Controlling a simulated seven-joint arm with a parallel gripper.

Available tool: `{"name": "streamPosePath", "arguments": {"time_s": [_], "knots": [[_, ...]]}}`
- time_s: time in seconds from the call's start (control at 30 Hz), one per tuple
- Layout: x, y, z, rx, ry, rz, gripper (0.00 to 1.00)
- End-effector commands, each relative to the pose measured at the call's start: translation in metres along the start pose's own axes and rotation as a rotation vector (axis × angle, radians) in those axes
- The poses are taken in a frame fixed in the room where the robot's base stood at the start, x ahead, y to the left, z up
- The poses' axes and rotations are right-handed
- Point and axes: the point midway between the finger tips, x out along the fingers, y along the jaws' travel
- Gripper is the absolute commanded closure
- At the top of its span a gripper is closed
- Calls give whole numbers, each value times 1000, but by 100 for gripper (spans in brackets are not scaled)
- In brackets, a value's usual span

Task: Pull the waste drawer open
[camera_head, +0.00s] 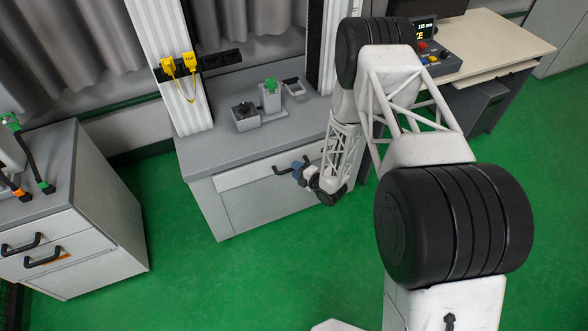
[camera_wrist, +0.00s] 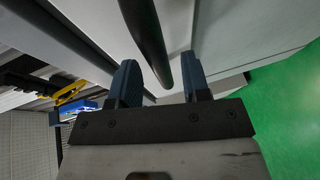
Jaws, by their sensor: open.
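The drawer (camera_head: 235,178) is a pale panel across the top of the grey tower cabinet's front. It looks flush with the cabinet. Its black bar handle (camera_head: 281,168) is partly hidden by my gripper (camera_head: 299,170), which is at the handle's right part. In the wrist view, my gripper (camera_wrist: 159,80) is open, with its two blue fingers apart. The black handle (camera_wrist: 147,42) runs between them, and its near end lies in the gap. I cannot tell whether either finger touches it.
A grey cabinet (camera_head: 110,215) with black-handled drawers stands at the left. Small fixtures (camera_head: 260,107) sit on the tower's base top. A desk with a control box (camera_head: 435,55) is at the right. Green floor (camera_head: 275,265) before the drawer is clear.

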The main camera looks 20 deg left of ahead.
Motion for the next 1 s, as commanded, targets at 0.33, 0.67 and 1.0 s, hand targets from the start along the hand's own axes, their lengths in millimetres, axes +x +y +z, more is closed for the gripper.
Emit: {"name": "streamPosePath", "arguments": {"time_s": [0.33, 0.67, 1.0], "knots": [[17, -1, 0, 0, 1, -1, 57], [17, -1, 0, 1, 0, -1, 72], [17, -1, 0, 1, 0, -1, 100]]}}
